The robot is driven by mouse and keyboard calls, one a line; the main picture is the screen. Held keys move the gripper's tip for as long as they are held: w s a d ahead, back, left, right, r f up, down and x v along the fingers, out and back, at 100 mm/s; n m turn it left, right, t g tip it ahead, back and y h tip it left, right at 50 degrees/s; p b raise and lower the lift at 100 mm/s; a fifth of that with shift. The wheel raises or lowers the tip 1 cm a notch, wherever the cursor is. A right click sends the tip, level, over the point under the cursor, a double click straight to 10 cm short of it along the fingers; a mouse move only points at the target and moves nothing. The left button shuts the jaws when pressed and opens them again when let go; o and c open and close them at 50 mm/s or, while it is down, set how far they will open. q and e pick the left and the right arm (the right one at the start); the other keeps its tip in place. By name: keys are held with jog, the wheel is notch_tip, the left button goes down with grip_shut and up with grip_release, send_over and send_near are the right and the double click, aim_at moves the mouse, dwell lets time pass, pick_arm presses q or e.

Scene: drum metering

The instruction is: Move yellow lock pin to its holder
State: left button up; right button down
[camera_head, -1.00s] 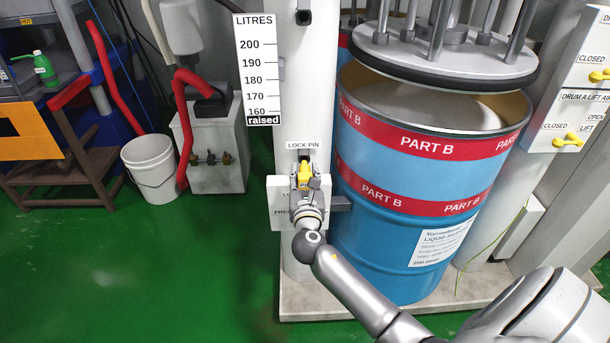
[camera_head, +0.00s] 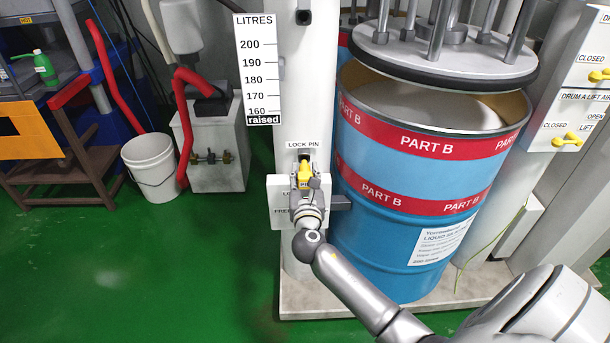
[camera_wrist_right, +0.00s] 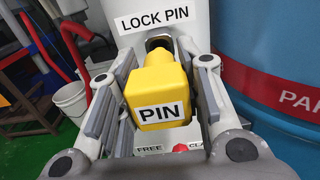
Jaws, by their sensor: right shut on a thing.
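The yellow lock pin (camera_head: 304,177) is at the white column (camera_head: 305,100), just below the LOCK PIN label (camera_head: 302,145). In the right wrist view the pin (camera_wrist_right: 158,82) shows its PIN label toward me, with a dark round hole (camera_wrist_right: 160,43) behind it. I cannot tell whether the pin's far end is still inside the hole. My right gripper (camera_head: 305,182) is shut on the pin, with a finger on each side of it in the wrist view (camera_wrist_right: 158,100). My left gripper is not in view.
A blue drum (camera_head: 400,240) marked PART B stands close right of the column, under a raised round plate (camera_head: 440,55). A white plate (camera_head: 283,205) with a lever is behind my gripper. A white bucket (camera_head: 152,170) stands at left; green floor is clear in front.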

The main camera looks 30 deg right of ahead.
aim_at(304, 164)
jog(key=shift+x, duration=1.95)
jog(key=c, duration=0.9)
grip_release()
jog(key=v, duration=1.2)
